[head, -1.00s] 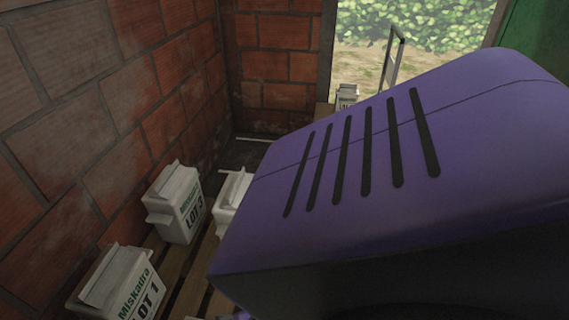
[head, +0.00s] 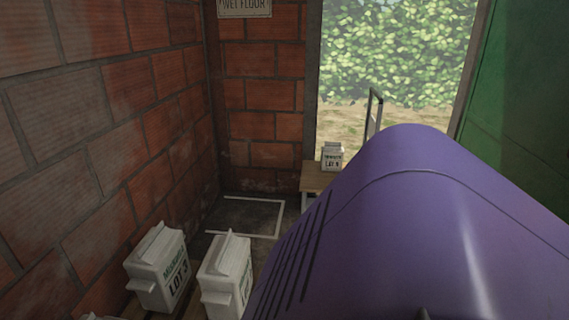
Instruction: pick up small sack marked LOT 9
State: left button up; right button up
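A small white sack (head: 332,157) stands upright on the end of a wooden bench (head: 316,180) by the doorway, near the middle of the head view. Its label is small; the lower line looks like LOT 9. No gripper is touching it or near it in view. Neither gripper is in view. The lower right is blocked by a large purple surface very close to the camera, which hides part of the bench and the floor there.
A white sack marked LOT 3 (head: 160,268) and another white sack (head: 227,272) stand at lower left by the brick wall (head: 95,130). A white-lined floor patch (head: 246,216) is clear. A metal rail (head: 374,115) stands in the doorway; a green panel (head: 520,100) is at right.

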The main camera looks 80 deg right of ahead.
aim_at(333, 152)
jog(key=k+l+z, duration=0.1)
jog(key=k+z, duration=0.15)
jog(key=k, duration=0.4)
jog(key=z, duration=1.7)
jog(key=i+l+z, duration=0.4)
jog(key=i+l, duration=0.95)
jog(key=i, duration=0.2)
